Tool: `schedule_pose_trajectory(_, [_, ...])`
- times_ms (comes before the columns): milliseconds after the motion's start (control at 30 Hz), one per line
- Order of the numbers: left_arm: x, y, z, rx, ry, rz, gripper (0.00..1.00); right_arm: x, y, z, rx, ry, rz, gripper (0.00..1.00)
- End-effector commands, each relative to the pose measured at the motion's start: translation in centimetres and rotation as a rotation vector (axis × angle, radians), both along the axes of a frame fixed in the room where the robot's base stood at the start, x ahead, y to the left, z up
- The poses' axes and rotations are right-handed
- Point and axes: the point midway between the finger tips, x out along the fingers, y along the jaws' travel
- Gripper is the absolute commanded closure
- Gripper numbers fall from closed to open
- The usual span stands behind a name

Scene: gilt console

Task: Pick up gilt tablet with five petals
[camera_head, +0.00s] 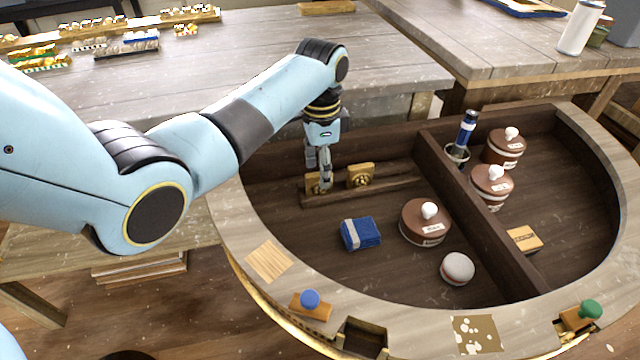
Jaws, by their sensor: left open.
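Two small gilt tablets stand upright in a wooden rack (340,189) at the back left of the curved console's left compartment. The right tablet (361,175) is in plain view and bears a dark motif, too small for me to count petals. The left tablet (312,184) is partly hidden by my left gripper (323,186). My left gripper points down, open, with its fingers at the left tablet; I cannot tell whether they touch it. My right gripper is not in view.
The curved rim (225,215) and a dark divider (470,200) bound the compartment. More lidded pots (491,184) stand right of the divider.

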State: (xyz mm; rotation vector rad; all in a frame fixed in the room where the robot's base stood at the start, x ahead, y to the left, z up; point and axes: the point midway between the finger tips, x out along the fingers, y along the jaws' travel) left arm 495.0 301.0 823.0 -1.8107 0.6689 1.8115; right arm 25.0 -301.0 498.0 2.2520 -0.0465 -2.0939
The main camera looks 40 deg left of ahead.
Motion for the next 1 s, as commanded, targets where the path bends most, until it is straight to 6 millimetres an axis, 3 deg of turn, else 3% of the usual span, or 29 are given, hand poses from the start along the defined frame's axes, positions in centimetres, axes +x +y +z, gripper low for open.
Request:
schedule_pose_trajectory(200, [0.0,0.2,-3.3,0.0,0.003,0.0,0.51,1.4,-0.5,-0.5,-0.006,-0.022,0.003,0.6])
schedule_pose_trajectory(500, [0.0,0.2,-3.7,0.0,0.0,0.0,0.52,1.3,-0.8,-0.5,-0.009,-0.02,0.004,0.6])
schedule_pose_trajectory(867, [0.0,0.2,-3.6,0.001,0.001,0.0,0.99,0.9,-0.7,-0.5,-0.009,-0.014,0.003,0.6])
schedule_pose_trajectory(1000, [0.0,0.3,-3.6,0.001,0.001,0.0,1.0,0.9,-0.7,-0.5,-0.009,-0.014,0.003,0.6])
